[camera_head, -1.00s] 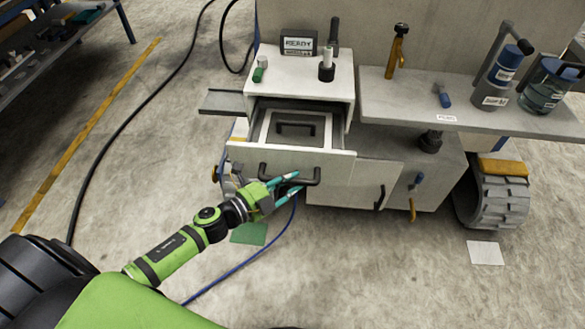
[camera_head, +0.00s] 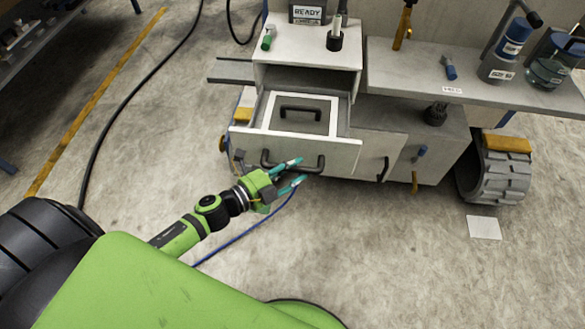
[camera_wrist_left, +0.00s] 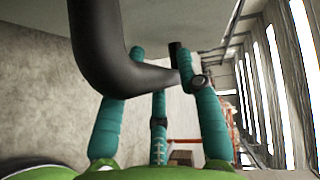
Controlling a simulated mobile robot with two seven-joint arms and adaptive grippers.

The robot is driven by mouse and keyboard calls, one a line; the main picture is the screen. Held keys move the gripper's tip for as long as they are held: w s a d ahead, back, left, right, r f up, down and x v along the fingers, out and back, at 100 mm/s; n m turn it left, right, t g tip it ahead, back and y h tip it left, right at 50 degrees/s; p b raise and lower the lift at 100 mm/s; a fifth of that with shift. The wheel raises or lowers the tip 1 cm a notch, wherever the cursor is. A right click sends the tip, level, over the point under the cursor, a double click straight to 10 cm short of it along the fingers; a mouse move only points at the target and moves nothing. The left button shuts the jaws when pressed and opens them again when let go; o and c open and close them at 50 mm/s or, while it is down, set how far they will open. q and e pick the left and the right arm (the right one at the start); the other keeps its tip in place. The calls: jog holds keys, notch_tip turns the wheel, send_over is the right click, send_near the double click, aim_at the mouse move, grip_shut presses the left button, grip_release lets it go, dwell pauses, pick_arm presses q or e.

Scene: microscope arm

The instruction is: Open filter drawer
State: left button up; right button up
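The filter drawer (camera_head: 345,157) is a light grey drawer with a long black handle (camera_head: 312,168), pulled well out of the white cabinet. A white-framed dark panel with a smaller black handle (camera_head: 301,112) shows inside it. My left gripper (camera_head: 299,172) is at the drawer front, its teal fingers above and below the long handle. In the left wrist view the black handle (camera_wrist_left: 110,50) passes between the teal fingers (camera_wrist_left: 165,85), which bend in around it; the exact contact is partly hidden. My right gripper is not in view.
A shelf (camera_head: 400,65) with bottles (camera_head: 505,50) extends right of the cabinet. A lower cabinet door (camera_head: 378,150) sits beside the drawer. A ribbed wheel (camera_head: 492,170) stands at the right. A blue cable (camera_head: 245,236) lies below the gripper. The floor in front is mostly clear.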

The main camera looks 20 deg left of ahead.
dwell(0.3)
pick_arm(q)
jog(key=shift+s+a, duration=0.15)
jog(key=v, duration=1.1)
jog(key=shift+s, duration=0.3)
jog(key=shift+a, duration=0.15)
jog(key=s+a+f+n+g+y+p, duration=0.1)
jog(key=s+a+f+n+g+y, duration=0.2)
jog(key=f, duration=0.5)
jog(key=s+a+f+n+y+p, duration=0.1)
jog(key=s+f+n+y, duration=0.1)
jog(key=f+n, duration=0.5)
jog(key=s+a+f+n+g+y+p, duration=0.1)
jog(key=s+a+f+n+g+y, duration=0.15)
jog(key=f, duration=0.75)
jog(key=s+d+f+n+g, duration=0.2)
jog(key=s+f, duration=0.1)
jog(key=s, duration=0.3)
jog(key=s+d+f+n+g+p, duration=0.1)
jog(key=s+d+f+n+g, duration=0.2)
jog(key=s, duration=0.4)
jog(key=s+d+f+n+g, duration=0.2)
jog(key=s+d+f, duration=0.1)
jog(key=s+f, duration=0.2)
jog(key=shift+s+g+y+p, duration=0.35)
jog(key=shift+s+p, duration=0.05)
jog(key=shift+s, duration=0.45)
